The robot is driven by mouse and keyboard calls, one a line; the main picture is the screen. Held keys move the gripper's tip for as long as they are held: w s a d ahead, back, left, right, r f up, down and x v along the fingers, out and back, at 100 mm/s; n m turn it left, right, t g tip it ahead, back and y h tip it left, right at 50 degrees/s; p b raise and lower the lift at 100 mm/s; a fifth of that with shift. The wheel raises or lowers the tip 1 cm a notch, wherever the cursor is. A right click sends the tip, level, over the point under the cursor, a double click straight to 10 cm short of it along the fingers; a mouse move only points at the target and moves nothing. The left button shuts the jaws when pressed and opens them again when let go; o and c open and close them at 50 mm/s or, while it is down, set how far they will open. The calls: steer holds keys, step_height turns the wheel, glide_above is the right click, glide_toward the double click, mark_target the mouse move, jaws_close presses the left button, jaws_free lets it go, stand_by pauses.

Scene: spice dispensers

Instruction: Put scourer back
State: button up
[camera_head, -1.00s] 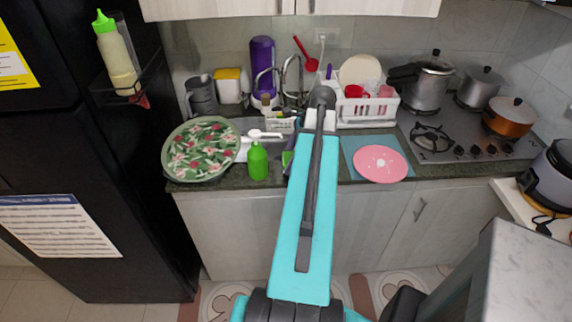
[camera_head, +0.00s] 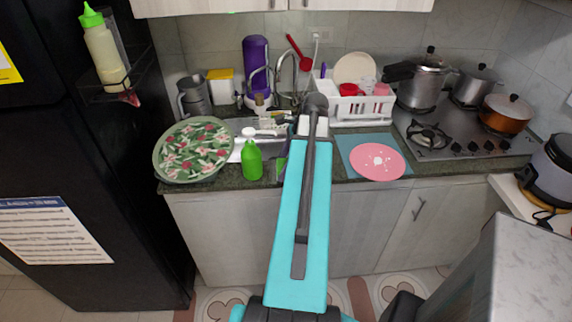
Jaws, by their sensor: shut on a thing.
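The end of my arm reaches over the counter at the sink's front edge. My gripper (camera_head: 290,150) is mostly hidden behind my turquoise arm link; only a dark edge shows at its left. A small green piece with a dark side, which looks like the scourer (camera_head: 282,163), shows at the gripper just right of the green bottle. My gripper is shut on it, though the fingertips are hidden. A small light holder (camera_head: 275,120) stands behind at the sink, partly covered by my arm.
The green bottle (camera_head: 252,160) stands close to the left of my gripper. A floral plate (camera_head: 193,150) lies further left. A pink plate (camera_head: 377,162) on a blue mat lies right. The white dish rack (camera_head: 364,108) and the tap (camera_head: 290,75) stand behind.

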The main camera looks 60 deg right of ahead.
steer(key=shift+f, duration=0.15)
steer(key=o, duration=0.9)
steer(key=b+v, duration=0.2)
steer(key=v, duration=1)
steer(key=shift+w+r+b, duration=0.1)
steer(key=shift+r+b, duration=0.1)
steer(key=shift+b, duration=0.2)
stand_by(0.3)
